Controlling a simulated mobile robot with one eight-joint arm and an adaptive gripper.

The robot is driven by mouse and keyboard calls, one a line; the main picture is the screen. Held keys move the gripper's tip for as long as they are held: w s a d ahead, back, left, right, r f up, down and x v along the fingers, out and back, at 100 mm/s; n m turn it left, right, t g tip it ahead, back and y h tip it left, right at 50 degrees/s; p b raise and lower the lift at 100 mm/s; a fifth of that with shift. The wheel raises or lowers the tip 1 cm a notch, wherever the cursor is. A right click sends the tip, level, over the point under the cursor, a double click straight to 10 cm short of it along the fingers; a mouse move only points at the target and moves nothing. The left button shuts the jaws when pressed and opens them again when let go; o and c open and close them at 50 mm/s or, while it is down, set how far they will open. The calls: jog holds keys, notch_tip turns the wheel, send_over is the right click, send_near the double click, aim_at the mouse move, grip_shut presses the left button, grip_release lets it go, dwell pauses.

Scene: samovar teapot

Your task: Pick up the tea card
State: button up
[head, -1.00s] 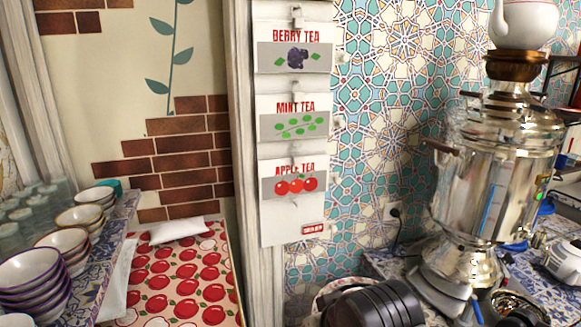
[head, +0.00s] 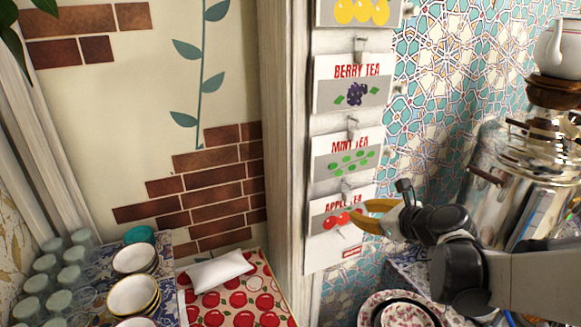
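Several tea cards hang in a column on the white post. The apple tea card (head: 328,220) is lowest, white with a grey band and red apples. Above it hang the mint tea card (head: 348,158), the berry tea card (head: 352,84) and a card with yellow fruit (head: 360,12), cut off by the top edge. My gripper (head: 358,209) has orange fingers that look spread, with their tips over the right part of the apple tea card. The fingers hide some of that card. I cannot tell if they touch it.
A shiny samovar (head: 490,150) with a white teapot (head: 560,45) on top stands at the right, behind my arm. Flowered plates (head: 400,312) lie below my gripper. Stacked bowls (head: 133,294), glasses (head: 60,268) and a red apple-patterned surface (head: 270,295) are at lower left.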

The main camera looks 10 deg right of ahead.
aim_at(350, 197)
jog(key=w+m, duration=0.1)
jog(key=w, duration=0.1)
jog(key=w+d+m, duration=0.1)
jog(key=w+d+m+t, duration=0.1)
jog(key=w, duration=0.1)
jog(key=shift+w+f+m, duration=0.15)
jog(key=shift+w+m, duration=0.15)
jog(key=x, duration=0.6)
jog(key=shift+s+a+f, duration=0.1)
jog(key=shift+s+f, duration=0.05)
jog(key=shift+s, duration=0.1)
grip_shut()
